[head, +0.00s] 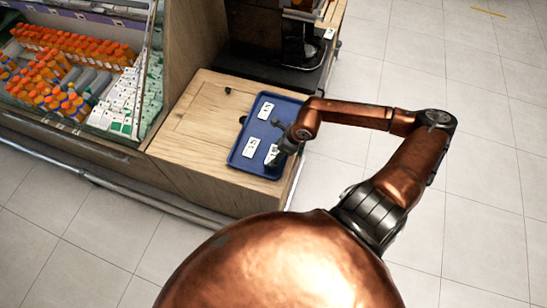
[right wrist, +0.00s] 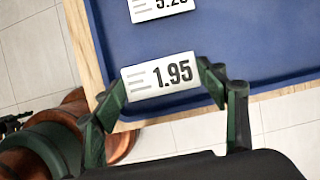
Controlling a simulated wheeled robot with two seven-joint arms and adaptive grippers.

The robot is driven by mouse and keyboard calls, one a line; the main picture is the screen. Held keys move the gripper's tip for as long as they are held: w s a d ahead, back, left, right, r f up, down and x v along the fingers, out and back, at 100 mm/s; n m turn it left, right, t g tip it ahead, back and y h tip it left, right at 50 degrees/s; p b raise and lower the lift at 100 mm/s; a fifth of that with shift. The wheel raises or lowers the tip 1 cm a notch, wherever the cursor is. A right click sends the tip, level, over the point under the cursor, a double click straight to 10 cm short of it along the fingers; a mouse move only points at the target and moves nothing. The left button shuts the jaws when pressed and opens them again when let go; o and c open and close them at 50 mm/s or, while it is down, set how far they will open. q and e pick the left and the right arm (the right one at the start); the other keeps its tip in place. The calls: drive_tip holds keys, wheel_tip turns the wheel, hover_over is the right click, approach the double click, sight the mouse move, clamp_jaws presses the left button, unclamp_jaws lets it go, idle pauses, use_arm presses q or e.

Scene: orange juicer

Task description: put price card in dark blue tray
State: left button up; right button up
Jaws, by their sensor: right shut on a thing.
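The dark blue tray (head: 237,160) lies on the wooden counter, and its blue floor also shows in the right wrist view (right wrist: 260,40). My right gripper (head: 278,154) is over the tray's near right part. In the right wrist view it is shut on a white price card (right wrist: 162,77) marked 1.95, with one finger at each short end. The held card also shows in the head view (head: 271,155). I cannot tell whether it touches the tray floor. Two other white price cards, one at the back (head: 265,111) and one at the left (head: 251,147), lie in the tray. My left gripper is out of view.
A black machine (head: 262,40) stands behind the tray. A small dark object (head: 228,90) lies on the wooden counter (head: 195,130). A chilled display with several orange-capped bottles (head: 75,45) is at left. Bare tiled floor lies to the right.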

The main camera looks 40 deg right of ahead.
drive_tip(key=shift+w+a+f, duration=0.15)
drive_tip(key=shift+w+f, duration=0.1)
drive_tip(key=shift+f, duration=0.05)
wheel_tip(320, 180, down, 3)
drive_tip(key=shift+f+b, duration=0.1)
drive_tip(key=shift+b, duration=0.2)
drive_tip(key=o, duration=1)
drive_tip(key=shift+o, duration=0.2)
drive_tip(key=p+v, duration=0.3)
drive_tip(key=v, duration=0.9)
